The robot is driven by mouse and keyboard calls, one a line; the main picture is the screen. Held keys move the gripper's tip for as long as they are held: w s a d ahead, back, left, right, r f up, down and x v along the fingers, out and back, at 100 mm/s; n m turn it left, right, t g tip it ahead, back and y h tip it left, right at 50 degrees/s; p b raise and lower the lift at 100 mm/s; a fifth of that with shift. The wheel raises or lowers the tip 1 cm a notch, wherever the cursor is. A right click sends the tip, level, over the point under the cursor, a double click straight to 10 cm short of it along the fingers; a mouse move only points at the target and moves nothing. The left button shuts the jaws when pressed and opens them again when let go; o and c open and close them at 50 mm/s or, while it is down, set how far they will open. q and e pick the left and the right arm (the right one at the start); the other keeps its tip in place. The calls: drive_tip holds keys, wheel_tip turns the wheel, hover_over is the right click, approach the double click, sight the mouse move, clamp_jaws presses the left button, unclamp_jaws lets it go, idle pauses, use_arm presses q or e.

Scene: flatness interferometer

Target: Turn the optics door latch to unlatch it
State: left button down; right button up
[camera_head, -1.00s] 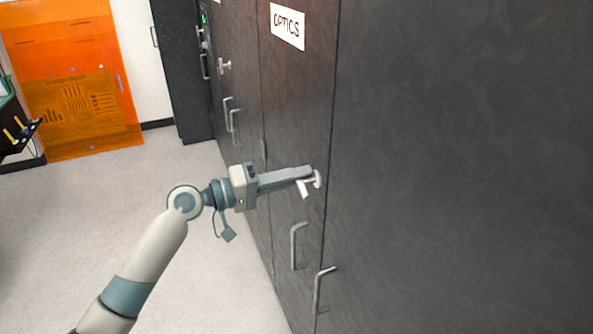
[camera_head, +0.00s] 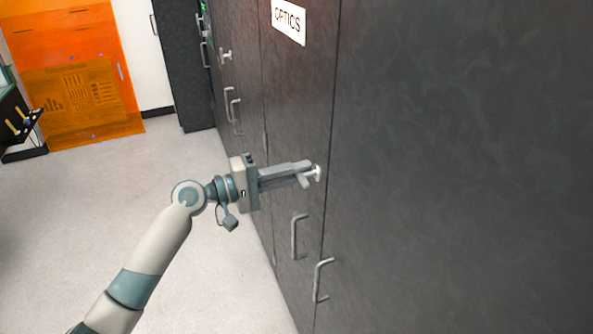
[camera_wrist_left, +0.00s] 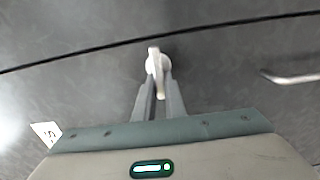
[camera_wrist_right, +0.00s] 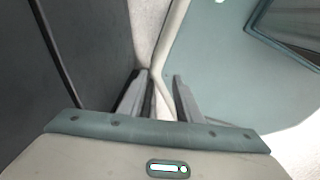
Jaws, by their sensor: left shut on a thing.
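The optics door (camera_head: 295,110) is a dark grey cabinet door with a white OPTICS sign (camera_head: 289,20), and it sits flush with its neighbours. Its latch (camera_head: 317,173) is a small pale round knob with a lever, near the door's right edge. My left gripper (camera_head: 308,175) reaches it from the left. In the left wrist view the latch lever (camera_wrist_left: 157,70) lies between the two fingers, which are shut on it; the fingers partly hide it in the head view. My right gripper (camera_wrist_right: 160,80) shows only in its wrist view, open, with a gap between its fingers.
Bar handles (camera_head: 299,237) and (camera_head: 321,280) stick out below the latch. Further cabinets with handles and another latch (camera_head: 226,55) run back along the wall. An orange panel (camera_head: 75,85) stands at the back left. The pale floor (camera_head: 90,210) is clear.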

use_arm(q)
drive_tip(key=c, duration=1.8)
unclamp_jaws()
drive_tip(key=shift+a, duration=0.1)
drive_tip(key=shift+b+v, duration=3.7)
drive_tip(key=shift+v, duration=4.85)
drive_tip(key=shift+f, duration=0.1)
